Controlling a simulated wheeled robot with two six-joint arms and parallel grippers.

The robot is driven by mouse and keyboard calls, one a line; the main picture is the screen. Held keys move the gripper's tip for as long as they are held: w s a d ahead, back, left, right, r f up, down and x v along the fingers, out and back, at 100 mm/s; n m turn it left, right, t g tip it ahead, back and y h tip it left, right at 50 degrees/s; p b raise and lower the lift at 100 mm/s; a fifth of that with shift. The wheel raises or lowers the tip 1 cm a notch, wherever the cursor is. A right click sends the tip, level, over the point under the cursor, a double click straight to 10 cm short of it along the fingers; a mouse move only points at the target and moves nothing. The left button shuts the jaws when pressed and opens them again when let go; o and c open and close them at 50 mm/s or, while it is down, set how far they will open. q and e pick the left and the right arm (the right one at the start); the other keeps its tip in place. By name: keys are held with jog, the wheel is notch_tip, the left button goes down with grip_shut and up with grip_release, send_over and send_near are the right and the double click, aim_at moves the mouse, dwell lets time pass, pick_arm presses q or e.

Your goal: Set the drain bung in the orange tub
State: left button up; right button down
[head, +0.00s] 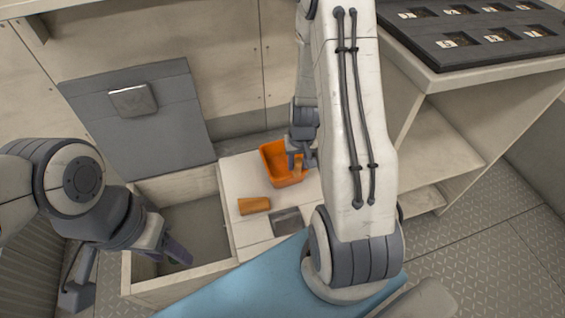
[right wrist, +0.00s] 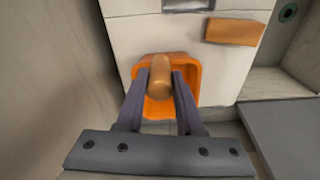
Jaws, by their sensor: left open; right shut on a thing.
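The orange tub (head: 270,156) stands on the pale bench top in the middle of the head view. It also shows in the right wrist view (right wrist: 192,72). My right gripper (head: 299,160) is at the tub and shut on a tan, rounded cylinder, which I take to be the drain bung (right wrist: 159,78). In the right wrist view the bung is between the fingers, over the tub opening. I cannot tell whether it touches the tub floor. My left gripper (head: 172,250) is open and empty, over the open locker at the left.
An orange-brown block-like piece (head: 254,205) lies on the bench in front of the tub. A grey recess (head: 287,221) is beside it. The open locker (head: 195,225) has its grey lid (head: 140,120) raised behind. A dark slotted tray (head: 470,30) sits on the right counter.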

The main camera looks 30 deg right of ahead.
jog(key=shift+w+d+f, duration=0.25)
jog(key=shift+w+f, duration=1.5)
jog(key=shift+w+d+f, duration=0.25)
jog(key=shift+w+f, duration=1.55)
jog(key=shift+w+d+f, duration=0.25)
jog(key=shift+w+f, duration=1.5)
jog(key=shift+f, duration=0.2)
jog(key=c, duration=0.5)
grip_release()
jog(key=shift+c, duration=0.2)
jog(key=shift+r, duration=0.1)
